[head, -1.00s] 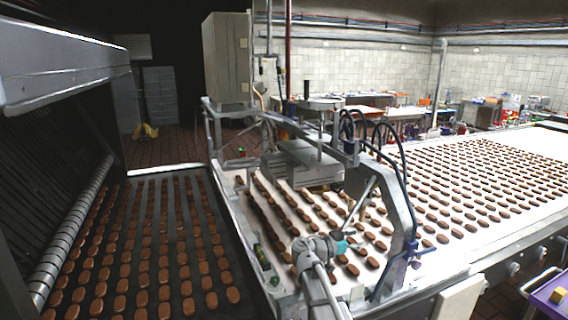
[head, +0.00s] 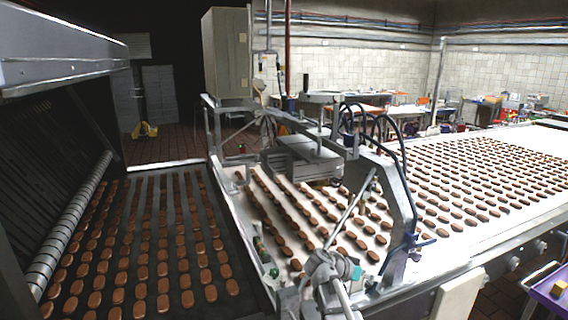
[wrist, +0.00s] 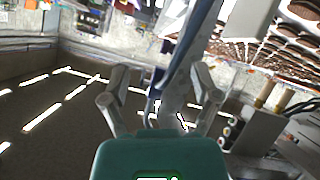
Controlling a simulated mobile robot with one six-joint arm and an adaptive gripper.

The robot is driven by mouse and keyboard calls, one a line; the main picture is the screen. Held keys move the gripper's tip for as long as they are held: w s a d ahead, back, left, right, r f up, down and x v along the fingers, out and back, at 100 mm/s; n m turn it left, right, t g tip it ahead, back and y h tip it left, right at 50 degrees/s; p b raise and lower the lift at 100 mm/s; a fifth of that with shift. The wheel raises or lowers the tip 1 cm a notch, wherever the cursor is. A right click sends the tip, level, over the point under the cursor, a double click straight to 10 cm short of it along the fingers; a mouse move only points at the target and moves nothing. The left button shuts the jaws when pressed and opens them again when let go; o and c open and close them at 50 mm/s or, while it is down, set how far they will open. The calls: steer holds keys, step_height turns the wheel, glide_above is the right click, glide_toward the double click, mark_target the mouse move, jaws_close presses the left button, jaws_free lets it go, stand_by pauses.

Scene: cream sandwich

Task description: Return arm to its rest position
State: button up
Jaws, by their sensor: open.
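My arm (head: 330,268), grey with a teal part, rises from the bottom edge in the head view, in front of the conveyor's near side. My gripper (wrist: 160,84) shows in the wrist view with its two grey fingers spread apart and nothing between them. In the head view I cannot make out its fingers. Brown oval biscuits (head: 162,270) lie in rows on the dark belt at left. More biscuits (head: 470,185) lie in rows on the white conveyor (head: 508,222) at right.
A metal frame with dark hoses (head: 398,190) stands over the white conveyor, close behind my arm. A metal hood (head: 60,62) overhangs the dark belt. A purple cart (head: 548,296) stands at the lower right. Tiled walls and cluttered tables are at the back.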

steer(key=s+a+f+n+g+y+b, duration=0.1)
steer(key=s+a+f+n+y+b, duration=0.1)
steer(key=s+f+n+y, duration=0.1)
steer(key=s+a+f+n+g+y+b, duration=0.1)
steer(key=s+a+f+n+y, duration=0.2)
steer(key=s+f+y, duration=0.2)
steer(key=s+a+f+n+g+y+b, duration=0.1)
steer(key=s+a+f+n+y+b, duration=0.1)
steer(key=s+f, duration=0.6)
steer(key=shift+a+f+n+y+b, duration=0.15)
steer(key=shift+a+n+y+b, duration=0.2)
steer(key=shift+a+n+y, duration=0.55)
steer(key=shift+d, duration=0.15)
